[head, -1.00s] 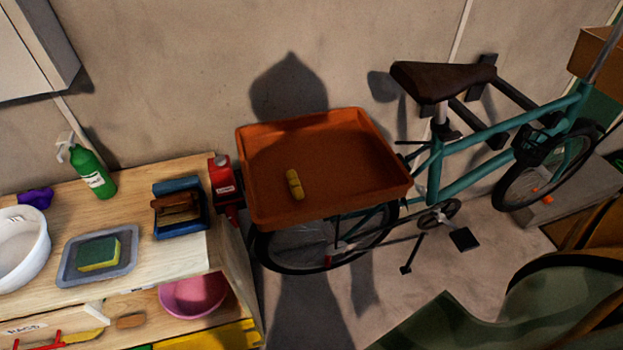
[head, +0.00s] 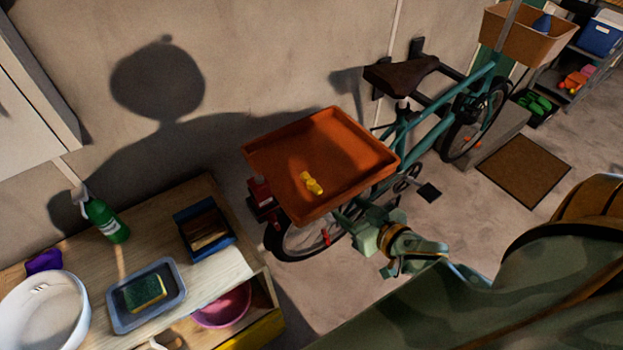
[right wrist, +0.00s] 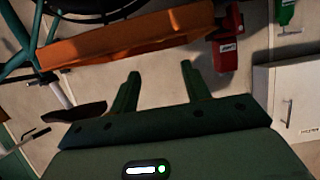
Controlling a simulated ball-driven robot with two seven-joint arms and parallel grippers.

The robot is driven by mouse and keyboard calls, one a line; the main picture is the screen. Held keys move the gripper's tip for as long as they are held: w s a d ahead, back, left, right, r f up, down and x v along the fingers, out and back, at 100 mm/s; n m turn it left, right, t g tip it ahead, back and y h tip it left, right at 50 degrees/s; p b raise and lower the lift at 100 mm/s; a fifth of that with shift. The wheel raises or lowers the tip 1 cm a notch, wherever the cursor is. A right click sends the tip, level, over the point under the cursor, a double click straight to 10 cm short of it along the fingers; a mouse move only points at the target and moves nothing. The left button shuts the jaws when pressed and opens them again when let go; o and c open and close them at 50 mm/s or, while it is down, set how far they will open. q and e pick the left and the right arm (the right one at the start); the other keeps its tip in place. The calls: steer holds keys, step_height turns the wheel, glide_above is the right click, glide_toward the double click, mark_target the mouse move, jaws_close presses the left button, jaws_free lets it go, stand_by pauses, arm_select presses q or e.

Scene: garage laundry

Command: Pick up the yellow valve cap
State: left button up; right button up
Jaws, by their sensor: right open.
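The yellow valve cap (head: 312,183) lies in the orange-brown tray (head: 268,153), towards its near side. It looks like a small piece with rounded lobes. My right gripper (head: 350,212) is open and empty, just outside the tray's near right edge and apart from the cap. In the right wrist view my two right fingers (right wrist: 160,80) stand apart with nothing between them. The tray's side (right wrist: 125,40) shows there beyond the fingertips, and the cap is not visible. My left gripper is not in view.
The tray sits above a wheel of the teal bicycle (head: 425,123), against the wall. A wooden bench (head: 225,275) at left holds a green spray bottle (head: 105,220), a blue box (head: 205,229) and a sponge dish (head: 172,297).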

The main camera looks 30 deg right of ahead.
steer(key=b, duration=0.1)
glide_toward(317, 188)
steer(key=x, duration=0.3)
steer(key=shift+w, duration=0.4)
steer(key=shift+w+a, duration=0.1)
steer(key=shift+w, duration=0.15)
steer(key=b+x, duration=0.1)
steer(key=x, duration=0.4)
steer(key=shift+f, duration=0.2)
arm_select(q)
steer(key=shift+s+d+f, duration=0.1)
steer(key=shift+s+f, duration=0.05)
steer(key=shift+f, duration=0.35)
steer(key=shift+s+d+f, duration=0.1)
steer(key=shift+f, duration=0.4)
arm_select(e)
steer(key=shift+s+r, duration=0.1)
jaws_close()
